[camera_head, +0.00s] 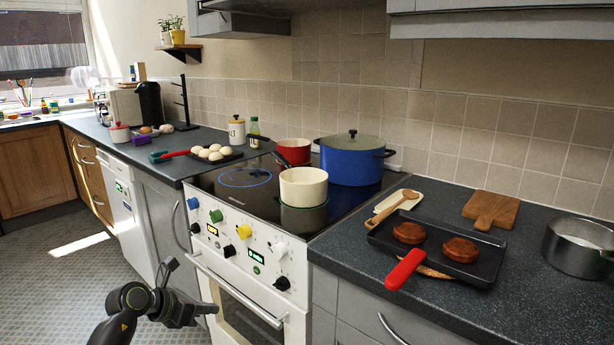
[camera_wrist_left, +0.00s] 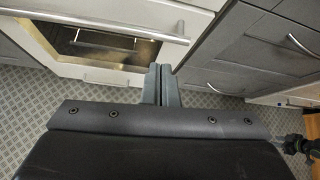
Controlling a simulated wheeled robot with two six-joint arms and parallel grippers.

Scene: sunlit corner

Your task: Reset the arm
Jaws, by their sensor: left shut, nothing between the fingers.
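My left gripper (camera_head: 212,309) is low in front of the oven, below counter height, at the bottom left of the head view. In the left wrist view its two fingers (camera_wrist_left: 162,84) are together with nothing between them. Beyond them are the oven door (camera_wrist_left: 95,48) and grey drawer fronts (camera_wrist_left: 235,50). My right gripper is not clearly seen in either view.
The stove (camera_head: 262,199) holds a cream pot (camera_head: 303,188), a red pot and a blue pot (camera_head: 350,160). A black pan (camera_head: 450,250) with two brown patties and a red handle is on the right counter. The tiled floor (camera_head: 60,285) at left is clear.

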